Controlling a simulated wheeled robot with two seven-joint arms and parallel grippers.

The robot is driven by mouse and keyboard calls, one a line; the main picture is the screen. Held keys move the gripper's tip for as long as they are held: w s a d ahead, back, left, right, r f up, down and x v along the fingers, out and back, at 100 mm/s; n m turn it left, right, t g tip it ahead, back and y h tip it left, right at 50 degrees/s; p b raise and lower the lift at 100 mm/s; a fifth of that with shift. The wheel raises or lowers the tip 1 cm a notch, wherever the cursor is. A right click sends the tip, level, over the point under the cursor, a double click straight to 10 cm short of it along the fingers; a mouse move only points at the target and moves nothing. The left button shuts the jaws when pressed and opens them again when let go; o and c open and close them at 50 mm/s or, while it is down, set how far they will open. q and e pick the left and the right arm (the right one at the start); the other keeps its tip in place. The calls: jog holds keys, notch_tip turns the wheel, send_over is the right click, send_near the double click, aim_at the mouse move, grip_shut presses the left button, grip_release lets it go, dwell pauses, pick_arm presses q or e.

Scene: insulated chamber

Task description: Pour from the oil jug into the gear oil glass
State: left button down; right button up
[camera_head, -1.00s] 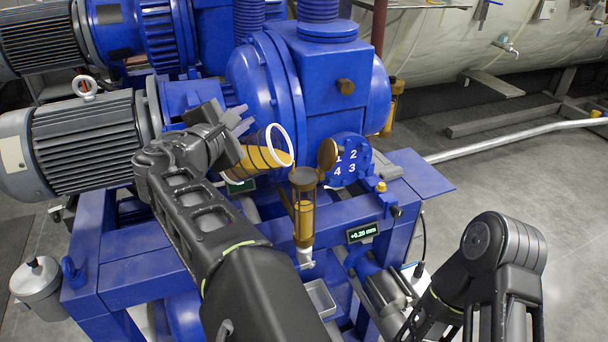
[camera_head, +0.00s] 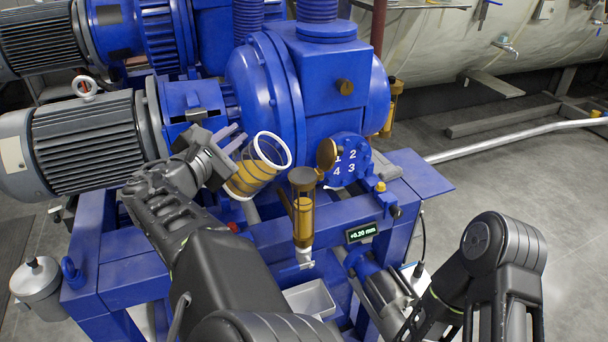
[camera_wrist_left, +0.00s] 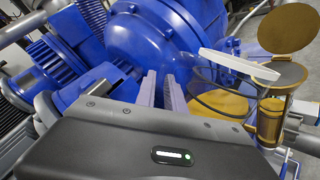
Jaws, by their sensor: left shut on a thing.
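The oil jug (camera_head: 247,178) is a clear cylinder with a white rim and amber oil low inside. It is tilted, its mouth up and to the right, left of the gear oil glass. My left gripper (camera_head: 238,137) is shut on it; the grip itself is partly hidden. In the left wrist view the fingers (camera_wrist_left: 163,90) are beside the jug's white rim (camera_wrist_left: 240,66). The gear oil glass (camera_head: 303,220) stands upright on the blue frame, holding amber oil. It also shows in the wrist view (camera_wrist_left: 270,122), with its round brass lid (camera_wrist_left: 287,28) swung up. My right gripper is out of view.
The blue gearbox housing (camera_head: 325,85) is close behind the jug and glass. A numbered blue disc (camera_head: 350,160) and a +0.20 mm display (camera_head: 362,232) are right of the glass. A grey tray (camera_head: 310,298) lies below. A grey motor (camera_head: 85,145) stands left.

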pick_arm(q)
jog(key=shift+w+a, duration=0.15)
jog(key=shift+w, duration=0.1)
jog(key=shift+s+d+r, duration=0.2)
jog(key=shift+d, duration=0.05)
jog(key=shift+a, duration=0.1)
jog(key=shift+w+f, duration=0.1)
jog(key=shift+a+f+n, duration=0.55)
jog(key=shift+f+n, duration=0.05)
jog(key=shift+f, duration=0.1)
jog(key=shift+w+a+f+n+t+h, duration=0.2)
jog(key=shift+a+f+n, duration=0.4)
jog(key=shift+n, duration=0.45)
jog(key=shift+w+a+f+n+t+h, duration=0.2)
jog(key=shift+a+f+n+h, duration=0.15)
jog(key=shift+a+n, duration=0.65)
jog(key=shift+w+a+f+n+t+h, duration=0.1)
jog(key=shift+w+a+f+n+h, duration=0.15)
jog(key=shift+a+f+n, duration=0.6)
